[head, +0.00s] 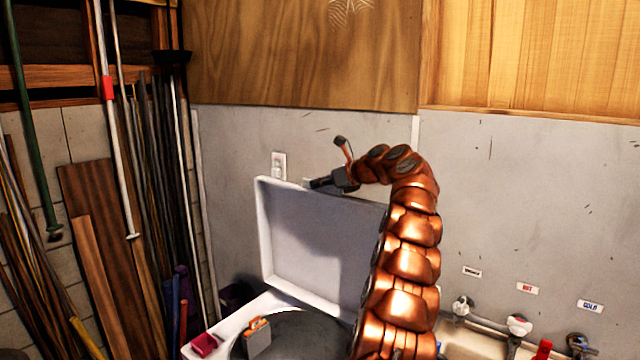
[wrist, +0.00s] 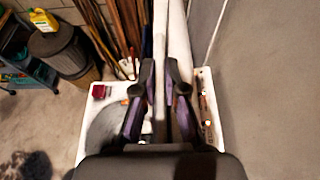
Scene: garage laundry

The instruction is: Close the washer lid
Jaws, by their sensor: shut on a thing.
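The white washer lid (head: 315,240) stands raised, near upright, at the back of the washer (head: 210,335) in the head view. My gripper (head: 322,183) is at the lid's top edge, left of its middle. In the wrist view my gripper (wrist: 160,80) is seen from above, with its two dark fingers on either side of the lid's thin edge (wrist: 175,40). The fingers are shut on that edge. My arm hides the lid's right part and much of the washer's right side in the head view. The round dark tub opening (head: 300,335) is uncovered.
Long poles and boards (head: 130,200) lean at the left. Taps (head: 518,325) stand at the right. The wall (head: 540,210) is close behind the lid.

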